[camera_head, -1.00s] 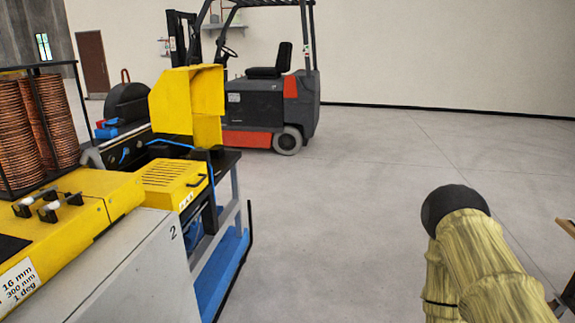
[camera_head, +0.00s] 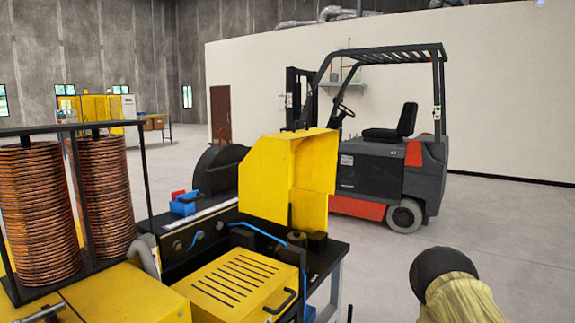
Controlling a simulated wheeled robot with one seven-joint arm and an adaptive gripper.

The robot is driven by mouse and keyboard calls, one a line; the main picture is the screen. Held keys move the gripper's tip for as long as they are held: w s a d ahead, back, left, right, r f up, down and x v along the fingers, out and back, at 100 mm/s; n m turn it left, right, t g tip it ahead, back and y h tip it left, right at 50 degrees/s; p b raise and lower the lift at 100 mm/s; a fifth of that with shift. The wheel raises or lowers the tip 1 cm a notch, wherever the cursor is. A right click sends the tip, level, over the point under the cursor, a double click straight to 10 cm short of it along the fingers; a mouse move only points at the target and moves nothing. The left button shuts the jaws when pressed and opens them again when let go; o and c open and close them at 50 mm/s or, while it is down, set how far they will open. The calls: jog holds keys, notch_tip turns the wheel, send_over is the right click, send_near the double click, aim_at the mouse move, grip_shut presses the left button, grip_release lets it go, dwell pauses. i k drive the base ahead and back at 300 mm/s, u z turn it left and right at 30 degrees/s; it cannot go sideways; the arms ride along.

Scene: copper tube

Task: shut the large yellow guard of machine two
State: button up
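The large yellow guard (camera_head: 272,172) of the machine stands raised above the black machine bed, and its hollow inner side (camera_head: 312,182) partly shows. Dark parts and a blue hose (camera_head: 258,231) show uncovered around its base. In front of it lies a lower yellow slotted cover (camera_head: 236,283) with a black handle (camera_head: 281,302). A part of my arm in a yellow sleeve with a black rounded end shows at the lower right, well apart from the guard. My gripper is not in view.
Copper tube coils (camera_head: 40,212) stand in a black frame at the left. A blue and red part (camera_head: 183,204) sits on the bed left of the guard. A forklift (camera_head: 390,175) stands behind. The floor (camera_head: 500,235) at the right is clear.

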aim_at(292, 163)
jog(key=k, duration=0.5)
jog(key=z, duration=0.95)
jog(key=i, duration=1.15)
jog(key=u, duration=0.15)
